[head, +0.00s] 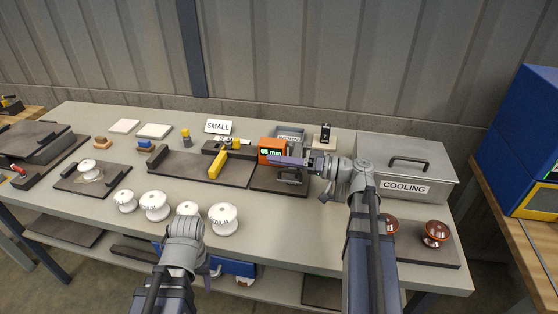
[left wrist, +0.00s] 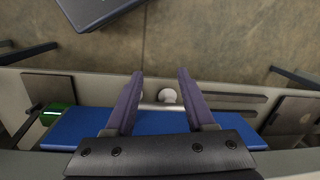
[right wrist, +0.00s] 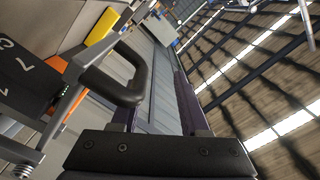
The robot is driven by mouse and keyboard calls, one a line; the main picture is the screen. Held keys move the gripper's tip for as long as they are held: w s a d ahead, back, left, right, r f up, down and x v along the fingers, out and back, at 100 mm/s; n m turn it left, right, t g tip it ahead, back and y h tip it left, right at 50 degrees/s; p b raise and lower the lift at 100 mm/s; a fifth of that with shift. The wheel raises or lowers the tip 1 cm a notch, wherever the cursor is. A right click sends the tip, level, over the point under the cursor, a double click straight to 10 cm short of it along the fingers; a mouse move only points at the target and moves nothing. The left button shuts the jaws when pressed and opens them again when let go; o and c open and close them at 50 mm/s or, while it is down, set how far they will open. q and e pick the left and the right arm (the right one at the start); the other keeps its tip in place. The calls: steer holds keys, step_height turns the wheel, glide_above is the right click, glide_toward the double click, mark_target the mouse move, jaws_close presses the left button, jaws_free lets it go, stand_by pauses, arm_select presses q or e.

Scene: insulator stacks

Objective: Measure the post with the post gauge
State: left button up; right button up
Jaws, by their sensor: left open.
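An orange box with a lit display reading 65 mm (head: 272,150) stands on a dark mat at the middle of the table. I cannot tell for certain which tool is the post gauge. A yellow and black tool (head: 217,164) lies left of the orange box. Several white posts (head: 155,206) stand near the front edge. My right gripper (head: 292,162) reaches left at the orange box, its fingers apart; a black loop handle (right wrist: 118,82) partly covers one finger in the right wrist view. My left gripper (left wrist: 159,74) is open and empty, pointing down before the table's front edge.
A grey box labelled COOLING (head: 405,187) stands at the right, behind two brown insulators (head: 436,232). Another white insulator (head: 88,168) sits on a mat at the left. A blue item (left wrist: 150,128) is on the lower shelf.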

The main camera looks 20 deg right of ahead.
step_height(320, 180, up, 10)
steer(key=p, duration=1)
